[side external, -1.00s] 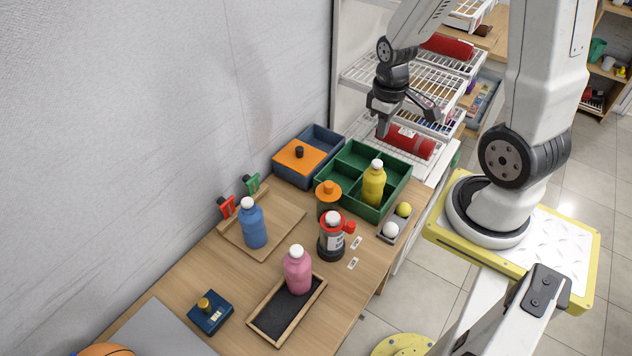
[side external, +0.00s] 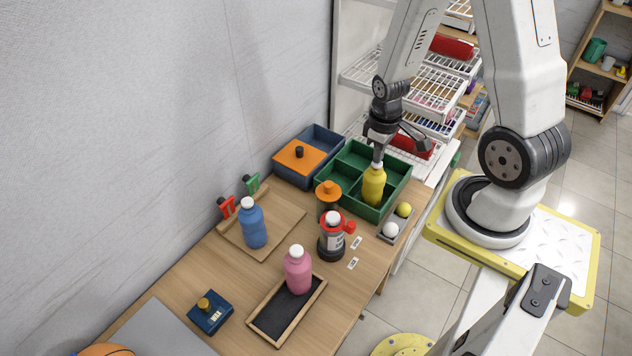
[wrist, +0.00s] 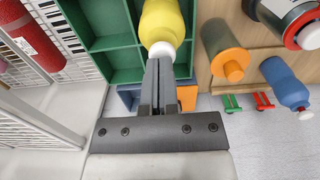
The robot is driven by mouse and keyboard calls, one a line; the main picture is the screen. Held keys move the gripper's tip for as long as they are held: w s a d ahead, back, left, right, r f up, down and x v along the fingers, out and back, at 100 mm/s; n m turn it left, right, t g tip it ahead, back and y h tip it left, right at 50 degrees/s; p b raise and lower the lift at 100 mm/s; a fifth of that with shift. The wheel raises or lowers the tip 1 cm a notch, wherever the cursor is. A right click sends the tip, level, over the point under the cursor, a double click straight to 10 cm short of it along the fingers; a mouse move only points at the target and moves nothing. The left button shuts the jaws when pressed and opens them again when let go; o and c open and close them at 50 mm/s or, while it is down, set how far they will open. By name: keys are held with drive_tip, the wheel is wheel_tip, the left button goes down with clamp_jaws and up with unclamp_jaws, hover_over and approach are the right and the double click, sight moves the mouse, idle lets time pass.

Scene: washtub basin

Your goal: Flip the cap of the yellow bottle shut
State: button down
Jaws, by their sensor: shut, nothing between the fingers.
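The yellow bottle (side external: 374,188) stands upright in a compartment of the green divided crate (side external: 402,186). Its white cap shows just under my gripper (side external: 378,160) in the side view. In the wrist view the yellow bottle (wrist: 163,20) is at the top centre, with its white cap (wrist: 163,50) right by my fingertips. My gripper (wrist: 159,62) is shut and empty, its fingers pointing down at the cap. They look to be at or very near the cap; I cannot tell if they touch. The fingers partly cover the cap, and its hinge cannot be made out.
An orange-capped bottle (side external: 328,197) and a red-and-black container (side external: 331,242) stand beside the crate. A small tray (side external: 398,222) holds two balls. A blue bottle (side external: 252,226) and a pink bottle (side external: 298,272) stand further along the table. Wire shelves (side external: 362,75) rise behind.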

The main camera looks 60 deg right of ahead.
idle(0.4)
drive_tip(key=shift+f, duration=1.2)
drive_tip(key=shift+r, duration=0.15)
drive_tip(key=shift+w+r, duration=0.1)
drive_tip(key=shift+r, duration=2.35)
wheel_tip(320, 180, up, 9)
drive_tip(key=w+a+t, duration=0.2)
drive_tip(key=w+a, duration=0.1)
drive_tip(key=a, duration=0.9)
drive_tip(key=shift+a+f+t, duration=0.15)
drive_tip(key=shift+f+t, duration=0.15)
drive_tip(key=shift+f, duration=0.15)
